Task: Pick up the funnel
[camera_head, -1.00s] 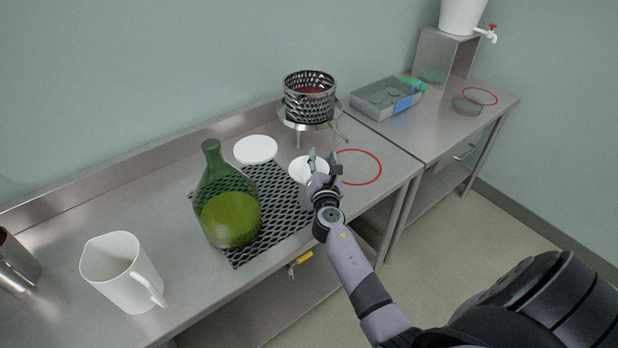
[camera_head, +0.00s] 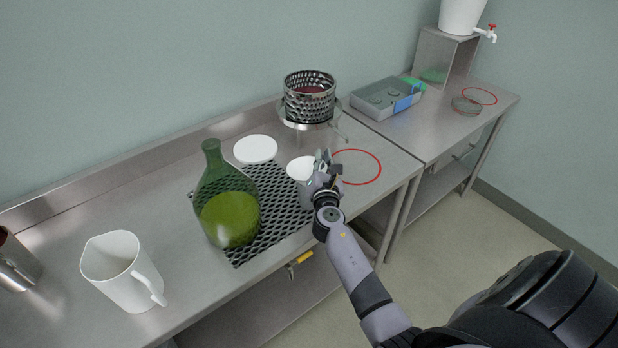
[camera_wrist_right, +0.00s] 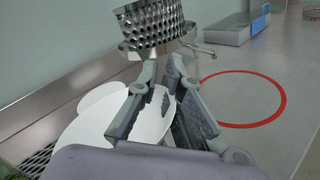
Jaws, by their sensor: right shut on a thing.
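The white funnel (camera_head: 299,168) is at the right edge of the black mesh mat, partly hidden behind my right gripper (camera_head: 325,160). In the right wrist view the funnel (camera_wrist_right: 85,135) shows as a wide white rim at the left, and a white part of it lies between the fingers. My right gripper (camera_wrist_right: 160,82) is shut on the funnel at its right side. I cannot tell whether the funnel still touches the mat. My left gripper is not in view.
A green glass bottle (camera_head: 228,200) stands on the mesh mat (camera_head: 275,228). A white disc (camera_head: 255,149) lies behind. A metal strainer basket (camera_head: 309,97) on a stand is beyond the gripper. A red ring (camera_head: 380,168) marks bare table. A white jug (camera_head: 118,270) stands front left.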

